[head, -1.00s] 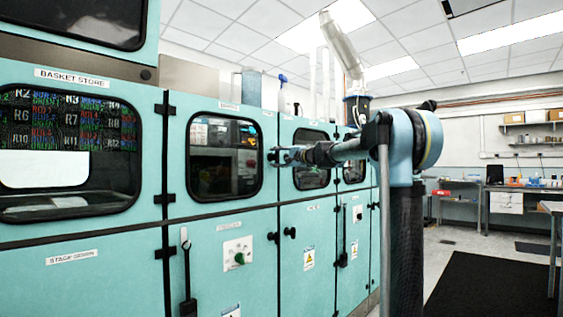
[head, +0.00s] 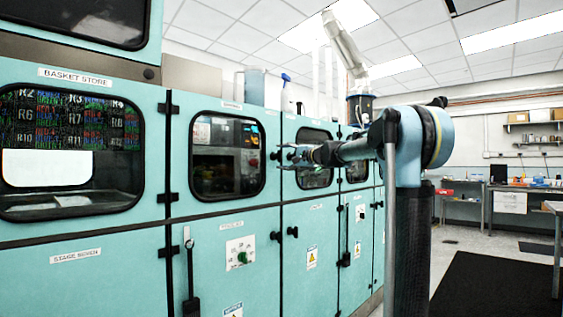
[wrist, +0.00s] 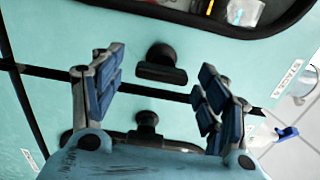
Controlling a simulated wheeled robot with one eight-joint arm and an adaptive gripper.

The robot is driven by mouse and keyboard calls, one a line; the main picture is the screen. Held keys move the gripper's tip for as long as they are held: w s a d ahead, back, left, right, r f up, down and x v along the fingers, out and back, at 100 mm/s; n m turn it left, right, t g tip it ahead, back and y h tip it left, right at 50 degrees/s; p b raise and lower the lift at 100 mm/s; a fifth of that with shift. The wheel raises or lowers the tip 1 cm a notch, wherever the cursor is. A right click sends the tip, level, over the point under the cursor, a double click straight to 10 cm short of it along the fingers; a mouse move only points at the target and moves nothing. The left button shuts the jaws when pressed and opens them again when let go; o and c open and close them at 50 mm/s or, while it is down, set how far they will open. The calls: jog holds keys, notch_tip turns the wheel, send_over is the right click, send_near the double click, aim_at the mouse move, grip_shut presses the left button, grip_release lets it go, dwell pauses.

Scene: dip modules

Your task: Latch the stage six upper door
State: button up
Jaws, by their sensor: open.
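The teal upper door (head: 228,110) with a rounded window is in the middle of the head view. It looks flush with the machine front; its label is too small to read. My gripper (head: 287,156) is beside that door's right edge, at the seam with the neighbouring door. In the wrist view my gripper (wrist: 162,78) is open and empty. A black knob (wrist: 162,66) on the windowed door shows between the fingers, apart from them. A second black knob (wrist: 147,122), across the dark seam, is partly hidden by the gripper's body.
Bottles (head: 287,97) stand on the machine's top. Benches (head: 510,200) are at the right. The floor beside the dark mat (head: 490,285) is open.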

jog(key=v, duration=0.9)
jog(key=shift+d, duration=0.2)
jog(key=shift+s+f, duration=0.15)
jog(key=shift+s, duration=0.05)
jog(key=s+d+f+n+g+h, duration=0.2)
jog(key=s+f+n+g+h, duration=0.1)
jog(key=s+f, duration=1)
jog(key=s+d+f+n+g+h, duration=0.3)
jog(key=s+f, duration=0.9)
jog(key=f, duration=0.3)
jog(key=s+d+f+g+h, duration=0.1)
jog(key=s+d+f+h, duration=0.1)
jog(key=s+d+f, duration=0.3)
jog(key=s+d+f+n+g+h, duration=0.1)
jog(key=s+d+f+h, duration=0.2)
jog(key=s+f, duration=0.6)
jog(key=s+d+f+n+h, duration=0.1)
jog(key=s+d+f+h, duration=0.2)
jog(key=s+d+f, duration=0.3)
notch_tip(320, 180, down, 5)
jog(key=shift+s+d+f+g, duration=0.1)
jog(key=shift+s+d+g, duration=0.3)
jog(key=shift+d, duration=0.35)
jog(key=shift+w+f, duration=0.2)
jog(key=shift+w, duration=0.25)
